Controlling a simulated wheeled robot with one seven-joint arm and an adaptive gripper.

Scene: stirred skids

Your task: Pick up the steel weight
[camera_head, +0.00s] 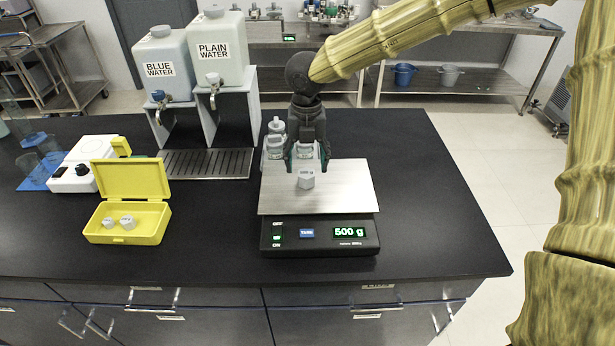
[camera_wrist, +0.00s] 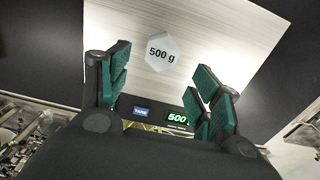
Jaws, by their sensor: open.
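The steel weight (camera_head: 306,179) is a small grey faceted block standing on the scale's metal pan (camera_head: 345,186). In the wrist view the weight (camera_wrist: 161,51) shows its top, marked "500 g". My gripper (camera_head: 307,165) hangs over the pan, pointing down, just above and behind the weight. In the wrist view my gripper (camera_wrist: 160,92) has its green-padded fingers wide apart with nothing between them; the weight appears beyond the fingertips. The scale display (camera_head: 345,232) reads 500 g.
An open yellow case (camera_head: 125,236) with two smaller weights sits at the left. Bottles (camera_head: 275,140) stand behind the pan, close to my gripper. Two water tanks (camera_head: 220,50) stand on raised stands above a drip grate (camera_head: 205,164). The black bench is clear right of the scale.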

